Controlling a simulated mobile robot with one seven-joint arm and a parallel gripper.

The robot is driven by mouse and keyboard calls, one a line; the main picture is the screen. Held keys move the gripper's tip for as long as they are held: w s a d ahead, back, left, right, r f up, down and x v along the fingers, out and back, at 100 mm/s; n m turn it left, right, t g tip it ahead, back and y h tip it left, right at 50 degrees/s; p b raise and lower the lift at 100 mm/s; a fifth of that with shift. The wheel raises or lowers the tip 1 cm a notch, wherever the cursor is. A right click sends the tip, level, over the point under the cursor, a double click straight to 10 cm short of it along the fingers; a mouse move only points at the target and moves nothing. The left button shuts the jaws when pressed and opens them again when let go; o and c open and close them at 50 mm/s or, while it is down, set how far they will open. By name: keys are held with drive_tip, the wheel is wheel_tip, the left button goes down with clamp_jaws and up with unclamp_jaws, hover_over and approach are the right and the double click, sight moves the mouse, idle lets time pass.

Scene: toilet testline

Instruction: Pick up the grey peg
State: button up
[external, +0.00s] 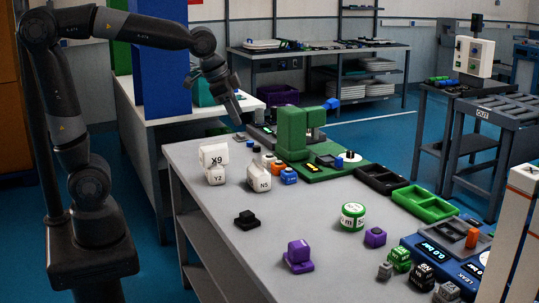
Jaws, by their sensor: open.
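My gripper (235,113) is raised at the far left end of the grey worktable, tilted down to the right. It looks empty, and its fingers are small and dark here. I cannot tell for certain which thing is the grey peg. A small grey block-like piece (385,270) stands at the near right of the table, beside a green piece (400,260). Another grey piece (447,292) is at the lower right, partly cut off by the frame. Both are far from my gripper.
The worktable (210,255) has white blocks marked X9, Y2 and N5 (259,180) on its left. A green machine (293,135) stands behind them. A black piece (247,219), purple pieces (298,257) and a round green-white part (352,217) stand apart. The near left surface is bare.

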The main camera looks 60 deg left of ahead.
drive_tip(key=w+d+f+m, duration=0.2)
drive_tip(key=w+d+m, duration=0.1)
drive_tip(key=w+d, duration=0.5)
drive_tip(key=m+g+h, duration=0.4)
drive_tip(key=m, duration=0.3)
hover_over(385, 262)
drive_tip(key=a, duration=0.3)
wheel_tip(385, 262, down, 20)
drive_tip(key=x, duration=0.5)
drive_tip(key=shift+d+f, duration=0.15)
drive_tip(key=shift+f, duration=0.25)
drive_tip(key=x, duration=0.5)
drive_tip(key=shift+s+a+f, duration=0.2)
drive_tip(key=shift+s+f, duration=0.05)
drive_tip(key=shift+f, duration=0.05)
drive_tip(key=shift+c, duration=0.6)
drive_tip(key=c, duration=0.9)
drive_tip(key=shift+c, duration=0.2)
